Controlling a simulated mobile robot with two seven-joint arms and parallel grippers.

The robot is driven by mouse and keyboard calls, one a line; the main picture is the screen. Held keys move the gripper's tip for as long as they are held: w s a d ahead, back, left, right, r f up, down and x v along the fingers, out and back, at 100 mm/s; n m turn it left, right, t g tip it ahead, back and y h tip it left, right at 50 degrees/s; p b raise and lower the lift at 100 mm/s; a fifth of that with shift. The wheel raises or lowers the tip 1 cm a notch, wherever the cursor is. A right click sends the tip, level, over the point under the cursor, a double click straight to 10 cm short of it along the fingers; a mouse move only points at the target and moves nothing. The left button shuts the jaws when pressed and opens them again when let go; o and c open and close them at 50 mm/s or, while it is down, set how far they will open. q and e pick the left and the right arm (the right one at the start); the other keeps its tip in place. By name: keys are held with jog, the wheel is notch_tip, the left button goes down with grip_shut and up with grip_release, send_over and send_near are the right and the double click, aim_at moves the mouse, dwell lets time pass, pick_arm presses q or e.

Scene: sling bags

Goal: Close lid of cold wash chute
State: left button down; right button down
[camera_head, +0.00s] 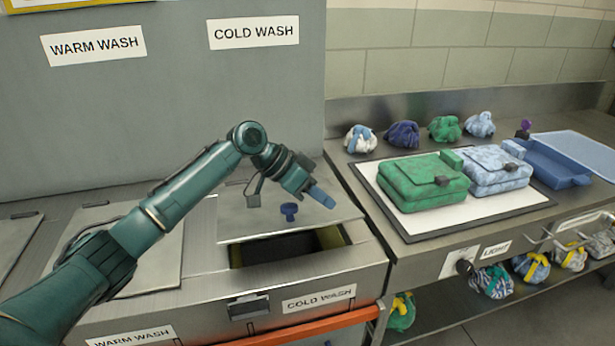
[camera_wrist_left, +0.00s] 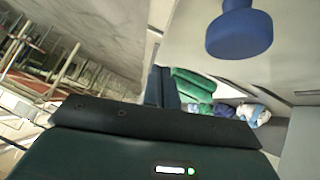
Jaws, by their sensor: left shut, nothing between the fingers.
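The cold wash chute lid (camera_head: 265,218) is a grey metal panel with a blue knob (camera_head: 289,211). It lies partly over the cold wash chute opening (camera_head: 290,243), whose dark front part is uncovered. My left gripper (camera_head: 322,197) is shut and empty above the lid, to the right of the knob; I cannot tell whether it touches the lid. In the left wrist view the blue knob (camera_wrist_left: 238,32) is large near the top right, apart from the dark gripper body at the bottom. My right gripper is not in view.
The warm wash lid (camera_head: 135,250) is flat to the left. A grey wall panel stands behind. On the right counter are a green bag (camera_head: 422,182), a light blue bag (camera_head: 495,168), several cloth bundles and a blue tray (camera_head: 550,165). An orange rail (camera_head: 310,327) runs along the front.

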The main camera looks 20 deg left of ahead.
pick_arm(q)
jog(key=shift+s+f, duration=0.15)
jog(key=shift+f, duration=0.45)
jog(key=shift+s+f, duration=0.15)
jog(key=shift+f, duration=0.4)
jog(key=shift+d, duration=0.1)
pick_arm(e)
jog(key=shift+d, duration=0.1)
pick_arm(q)
jog(key=shift+f, duration=0.3)
jog(key=shift+m+t+y, duration=0.4)
jog(key=shift+t+y, duration=0.1)
jog(key=shift+t, duration=0.2)
jog(key=f, duration=0.1)
jog(key=s+f, duration=0.1)
jog(key=f, duration=0.1)
jog(key=d+f+b, duration=0.1)
jog(key=f, duration=0.1)
jog(key=shift+s+f, duration=0.2)
jog(key=shift+f, duration=0.15)
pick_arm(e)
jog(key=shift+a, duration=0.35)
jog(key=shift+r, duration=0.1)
